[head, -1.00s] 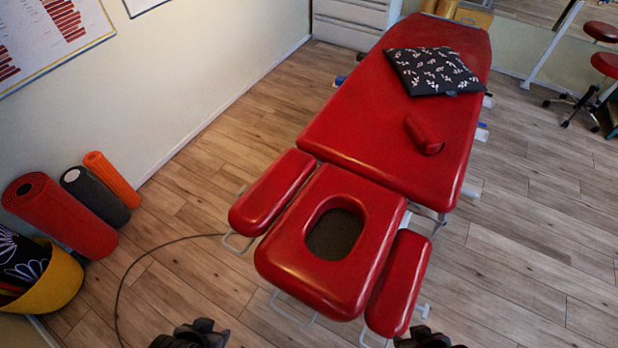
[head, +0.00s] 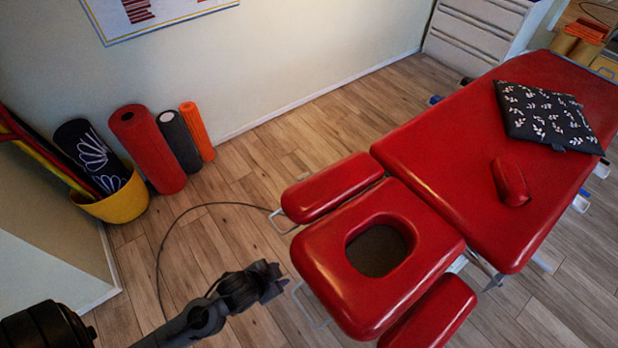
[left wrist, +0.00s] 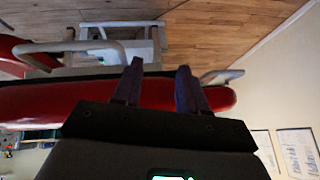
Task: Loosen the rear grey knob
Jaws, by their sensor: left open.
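No grey knob can be made out in either view. The red treatment table has a headrest (head: 325,265) with an oval hole, flanked by two red armrests. My left gripper (head: 272,278) is left of the headrest's near end, close to a metal loop (head: 303,300) under it. In the left wrist view its two fingers (left wrist: 161,68) are apart with nothing between them. They point past a red pad (left wrist: 60,98) toward a grey metal frame (left wrist: 112,48) under the table. My right gripper is not in view.
A patterned cushion (head: 545,115) and a small red bolster (head: 510,182) lie on the table. Rolled mats (head: 147,150) and a yellow tub (head: 122,205) stand by the wall. A cable (head: 160,250) crosses the floor. Floor left of the table is otherwise open.

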